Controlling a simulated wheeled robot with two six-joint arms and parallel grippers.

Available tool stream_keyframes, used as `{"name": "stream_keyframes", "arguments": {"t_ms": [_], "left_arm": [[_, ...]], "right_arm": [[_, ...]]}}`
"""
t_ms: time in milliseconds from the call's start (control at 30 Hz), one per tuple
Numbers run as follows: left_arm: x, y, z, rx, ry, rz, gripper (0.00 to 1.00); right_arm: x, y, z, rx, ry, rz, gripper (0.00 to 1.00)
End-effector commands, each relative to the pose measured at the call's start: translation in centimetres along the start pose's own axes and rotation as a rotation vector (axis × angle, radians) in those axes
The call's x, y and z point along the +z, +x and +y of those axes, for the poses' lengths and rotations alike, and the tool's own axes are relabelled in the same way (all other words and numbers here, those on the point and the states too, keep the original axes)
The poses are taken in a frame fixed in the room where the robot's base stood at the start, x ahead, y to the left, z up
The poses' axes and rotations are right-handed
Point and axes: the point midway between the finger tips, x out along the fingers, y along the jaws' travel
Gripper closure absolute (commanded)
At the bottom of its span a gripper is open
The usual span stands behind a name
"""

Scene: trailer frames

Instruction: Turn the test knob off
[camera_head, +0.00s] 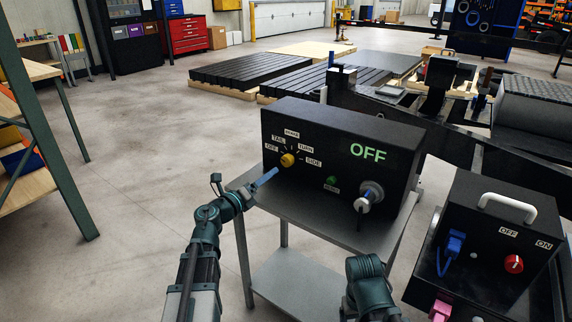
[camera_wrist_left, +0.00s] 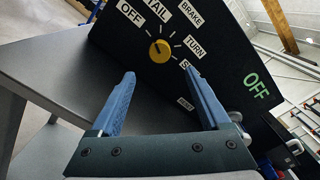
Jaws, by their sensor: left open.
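The yellow test knob (camera_head: 288,160) sits on the front of a black test box (camera_head: 330,133), ringed by the labels OFF, TAIL, BRAKE, TURN and SIDE. Green letters on the box read OFF (camera_head: 368,152). I cannot tell for sure which label the knob points to. My left gripper (camera_head: 275,172) is just in front of and below the knob. In the left wrist view the blue fingers (camera_wrist_left: 160,73) are open and empty, spread below the knob (camera_wrist_left: 159,50), and do not appear to touch it. My right arm shows at the bottom, but its gripper is out of view.
The test box stands on a grey metal cart (camera_head: 290,197). A green button (camera_head: 333,181) and a silver socket with a plug (camera_head: 369,195) are right of the knob. A second black box with a red knob (camera_head: 514,264) stands at right.

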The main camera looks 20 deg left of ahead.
Motion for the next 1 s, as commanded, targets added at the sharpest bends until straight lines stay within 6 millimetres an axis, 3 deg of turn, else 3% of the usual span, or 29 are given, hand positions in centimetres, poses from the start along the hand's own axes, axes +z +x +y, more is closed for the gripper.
{"name": "stream_keyframes", "arguments": {"t_ms": [33,200,500,700,1000], "left_arm": [[0.1,1.5,0.1,-0.003,0.0,0.003,0.2],[0.1,5.1,0.1,-0.002,-0.001,0.002,0.2],[0.1,9.5,0.1,-0.001,-0.001,0.001,0.2],[0.0,10.5,0.0,0.0,-0.001,0.001,0.2],[0.0,10.6,0.0,0.0,-0.002,0.0,0.2]], "right_arm": [[0.0,0.0,0.0,0.0,0.0,0.0,0.2],[0.0,0.0,0.0,0.0,0.0,0.0,0.2],[0.0,0.0,0.0,0.0,0.0,0.0,0.2],[0.0,0.0,0.0,0.0,0.0,0.0,0.2],[0.0,0.0,0.0,0.0,0.0,0.0,0.2]]}}
